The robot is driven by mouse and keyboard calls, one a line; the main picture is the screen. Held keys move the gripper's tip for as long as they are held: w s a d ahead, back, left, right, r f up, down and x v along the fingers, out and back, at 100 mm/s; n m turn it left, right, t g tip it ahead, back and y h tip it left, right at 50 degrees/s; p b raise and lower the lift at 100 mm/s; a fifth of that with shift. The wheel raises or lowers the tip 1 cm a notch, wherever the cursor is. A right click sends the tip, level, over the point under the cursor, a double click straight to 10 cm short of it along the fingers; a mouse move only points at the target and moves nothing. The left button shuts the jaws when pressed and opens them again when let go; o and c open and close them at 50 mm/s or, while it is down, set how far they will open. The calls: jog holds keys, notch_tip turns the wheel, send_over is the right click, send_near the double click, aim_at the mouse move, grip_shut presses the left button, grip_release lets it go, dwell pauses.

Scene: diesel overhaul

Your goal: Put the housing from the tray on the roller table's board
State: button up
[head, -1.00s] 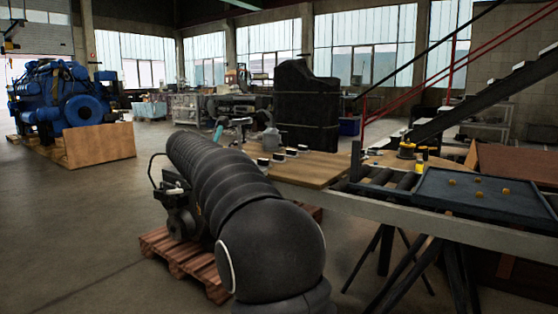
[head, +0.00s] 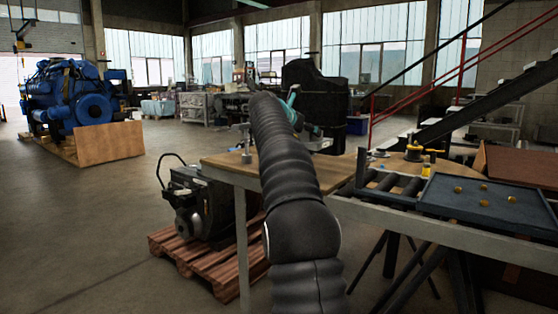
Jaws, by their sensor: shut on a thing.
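My dark, ribbed arm reaches forward and up through the middle of the head view. Small teal parts of my wrist (head: 312,134) show just right of the arm, above the wooden table. My gripper is hidden behind the arm, so I cannot see its jaws or anything in them. I cannot make out the housing. The roller table (head: 390,182) stands at the right, with dark rollers in its frame. A dark blue board with a raised rim (head: 455,204) lies on it. Several brass-coloured pegs stand on the board, and no housing is on it.
A wooden-topped table (head: 222,164) stands left of the roller table, with a small grey part (head: 246,150) on it. A dark machine (head: 195,205) rests on a pallet (head: 195,258). A yellow-topped item (head: 414,152) stands behind the rollers. Open floor lies left.

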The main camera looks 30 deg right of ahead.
jog(key=shift+s+d+f, duration=0.15)
jog(key=shift+d+f, duration=0.3)
jog(key=shift+f, duration=1)
jog(key=shift+s+d+f, duration=0.15)
jog(key=shift+d+f, duration=0.25)
jog(key=shift+f, duration=1)
jog(key=shift+s+d+f, duration=0.15)
jog(key=shift+d+f, duration=0.3)
jog(key=shift+f, duration=1)
jog(key=shift+f, duration=0.15)
jog(key=o, duration=1.8)
jog(key=shift+f, duration=0.15)
